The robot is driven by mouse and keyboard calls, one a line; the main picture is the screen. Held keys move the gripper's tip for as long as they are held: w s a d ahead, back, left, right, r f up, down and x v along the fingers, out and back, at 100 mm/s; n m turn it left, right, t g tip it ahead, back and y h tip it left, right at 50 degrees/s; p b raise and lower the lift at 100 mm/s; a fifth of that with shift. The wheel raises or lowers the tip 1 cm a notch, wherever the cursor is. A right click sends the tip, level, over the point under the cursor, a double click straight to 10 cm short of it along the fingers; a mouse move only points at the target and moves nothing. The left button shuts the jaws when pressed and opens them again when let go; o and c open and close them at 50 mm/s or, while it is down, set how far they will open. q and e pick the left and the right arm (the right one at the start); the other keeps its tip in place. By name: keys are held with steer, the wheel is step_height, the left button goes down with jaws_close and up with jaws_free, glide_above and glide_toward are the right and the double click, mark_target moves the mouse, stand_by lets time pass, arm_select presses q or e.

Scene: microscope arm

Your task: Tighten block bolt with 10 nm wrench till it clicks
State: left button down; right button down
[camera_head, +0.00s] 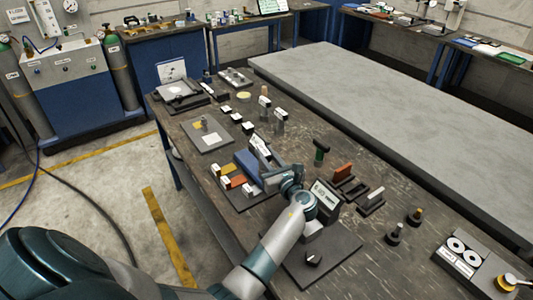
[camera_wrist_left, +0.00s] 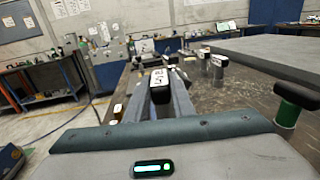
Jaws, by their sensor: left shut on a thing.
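My left gripper (camera_head: 270,172) reaches in over the workbench and is shut on a dark piece with a white label (camera_head: 259,146). In the left wrist view the fingers (camera_wrist_left: 166,105) close on this labelled dark piece (camera_wrist_left: 158,84) at their tips; its lettering is too small to read surely. A blue block (camera_head: 246,165) stands on a dark plate just left of the gripper, with small orange and white-labelled pieces beside it. I cannot make out a bolt or tell which tool is the 10 Nm wrench. My right gripper is out of view.
A green handle with a black top (camera_head: 320,152) stands right of the gripper; it also shows in the wrist view (camera_wrist_left: 287,112). A dark panel (camera_head: 326,194), a red-brown block (camera_head: 344,171) and dark knobs (camera_head: 394,236) stand nearby. A grey plate (camera_head: 208,134) lies farther left.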

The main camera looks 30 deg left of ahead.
arm_select(q)
steer(key=shift+s+a+r+m+t+h+p, duration=0.1)
steer(key=shift+m+t+h+p, duration=0.35)
steer(key=shift+t+p, duration=0.25)
steer(key=shift+s+r+m+t+h+p, duration=0.1)
steer(key=shift+m+t+h+p, duration=0.35)
steer(key=shift+p, duration=0.3)
steer(key=shift+a+m+t+h+p, duration=0.1)
steer(key=shift+m+t+h+p, duration=0.6)
steer(key=shift+t+p, duration=0.15)
steer(key=shift+s+a+m+t+h+p, duration=0.15)
steer(key=shift+m+t+h+p, duration=0.55)
steer(key=shift+h, duration=0.1)
steer(key=shift+a+m+t+h+p, duration=0.1)
steer(key=shift+m+t+h+p, duration=0.2)
steer(key=shift+m+t+h, duration=0.7)
steer(key=shift+m+h, duration=0.3)
steer(key=shift+h, duration=0.5)
steer(key=shift+s+a+f, duration=0.1)
